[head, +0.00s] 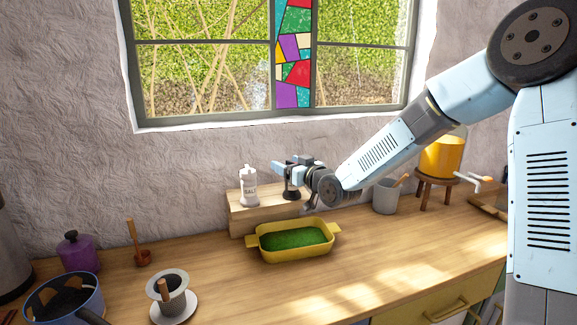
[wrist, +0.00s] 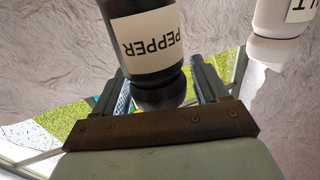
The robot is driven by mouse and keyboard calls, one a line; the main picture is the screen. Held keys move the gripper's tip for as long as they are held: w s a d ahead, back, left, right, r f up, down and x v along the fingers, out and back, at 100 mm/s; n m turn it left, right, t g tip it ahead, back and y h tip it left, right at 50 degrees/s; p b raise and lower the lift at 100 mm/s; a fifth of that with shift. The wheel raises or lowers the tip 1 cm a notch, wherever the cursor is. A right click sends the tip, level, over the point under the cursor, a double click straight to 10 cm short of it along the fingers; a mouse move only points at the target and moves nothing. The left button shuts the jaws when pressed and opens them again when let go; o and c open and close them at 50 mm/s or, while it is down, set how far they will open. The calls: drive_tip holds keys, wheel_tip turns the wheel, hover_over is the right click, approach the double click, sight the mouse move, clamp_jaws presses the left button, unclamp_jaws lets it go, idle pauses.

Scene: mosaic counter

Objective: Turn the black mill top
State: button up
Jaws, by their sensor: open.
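The black pepper mill (head: 291,193) stands on a low wooden step (head: 236,216) against the wall, largely hidden by my gripper. In the wrist view, its body (wrist: 146,40) carries a cream PEPPER label and appears upside down. My gripper (head: 296,164) is over the mill. In the wrist view, my open gripper (wrist: 160,80) has one finger on each side of the black mill top (wrist: 160,94). Narrow gaps seem to show beside the top; I cannot tell whether either finger touches it.
A white salt mill (head: 249,186) stands left of the pepper mill and also shows in the wrist view (wrist: 283,22). A yellow dish (head: 268,248) with green contents sits in front. A grey pot (head: 384,198) and an amber jar (head: 441,157) on a stand are right.

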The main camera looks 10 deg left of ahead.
drive_tip(key=shift+c, duration=0.2)
drive_tip(key=c, duration=0.9)
drive_tip(key=shift+c, duration=0.2)
drive_tip(key=shift+m+t+h, duration=0.3)
drive_tip(key=shift+h, duration=0.1)
drive_tip(key=shift+m+t+h, duration=1.2)
drive_tip(key=shift+m+h, duration=0.2)
drive_tip(key=shift+h, duration=0.4)
drive_tip(key=shift+w+d+f+m+t+h, duration=0.15)
drive_tip(key=shift+m+t+h, duration=0.25)
drive_tip(key=shift+m+h, duration=0.35)
drive_tip(key=shift+w+d+r+m+t+h, duration=0.15)
drive_tip(key=shift+m+t+h, duration=0.35)
drive_tip(key=shift+h, duration=0.45)
drive_tip(key=shift+d+f+m+h, duration=0.1)
drive_tip(key=shift+m+h, duration=0.15)
drive_tip(key=shift+h, duration=0.25)
drive_tip(key=o, duration=1)
